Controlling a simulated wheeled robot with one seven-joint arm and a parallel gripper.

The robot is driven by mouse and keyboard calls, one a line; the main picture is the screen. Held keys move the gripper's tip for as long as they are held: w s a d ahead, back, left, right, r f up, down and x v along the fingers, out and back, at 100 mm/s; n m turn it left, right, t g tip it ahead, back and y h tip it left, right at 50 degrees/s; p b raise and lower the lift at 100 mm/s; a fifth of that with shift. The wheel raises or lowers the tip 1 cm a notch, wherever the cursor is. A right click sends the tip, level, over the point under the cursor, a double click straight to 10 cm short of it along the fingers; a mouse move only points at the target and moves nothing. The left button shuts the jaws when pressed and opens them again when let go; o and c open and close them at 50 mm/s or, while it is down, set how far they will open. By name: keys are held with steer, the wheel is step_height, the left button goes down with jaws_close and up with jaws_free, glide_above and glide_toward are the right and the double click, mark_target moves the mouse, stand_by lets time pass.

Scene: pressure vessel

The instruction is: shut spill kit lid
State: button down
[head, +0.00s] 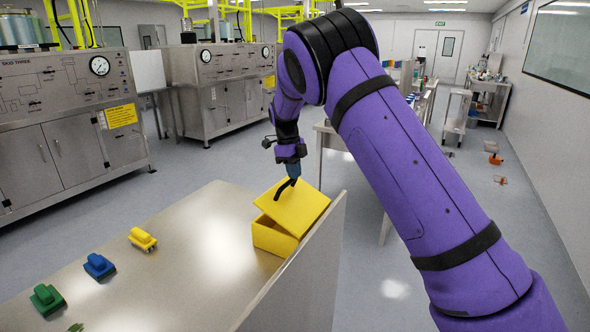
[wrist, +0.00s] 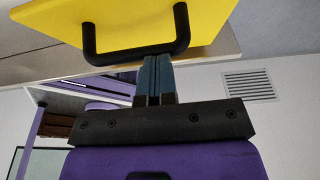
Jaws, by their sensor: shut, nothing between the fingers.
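The spill kit is a yellow box (head: 272,239) at the right end of the steel table, against an upright panel. Its yellow lid (head: 305,208) is tilted, partly open, with a gap over the box's left side. The lid fills the top of the wrist view (wrist: 150,18). A black handle (head: 282,190) stands on the lid and also shows in the wrist view (wrist: 140,54). My gripper (head: 294,177) is over the lid, close to the handle. Its fingers (wrist: 155,62) are together, with nothing between them. I cannot tell whether they touch the handle.
Yellow (head: 142,239), blue (head: 98,266) and green (head: 47,298) small items lie on the left of the steel table (head: 195,255). The table between them and the box is bare. The upright panel (head: 305,280) borders the box on the right.

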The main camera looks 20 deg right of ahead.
mark_target(282, 184)
steer(key=w+f+g, duration=0.1)
steer(key=a+f+h, duration=0.1)
steer(key=w+a+f+g+h, duration=0.1)
steer(key=shift+w+a+f+g, duration=0.25)
steer(key=shift+w+f+g, duration=0.05)
steer(key=shift+w+a+f, duration=0.35)
steer(key=shift+a+f, duration=0.05)
steer(key=shift+f, duration=0.25)
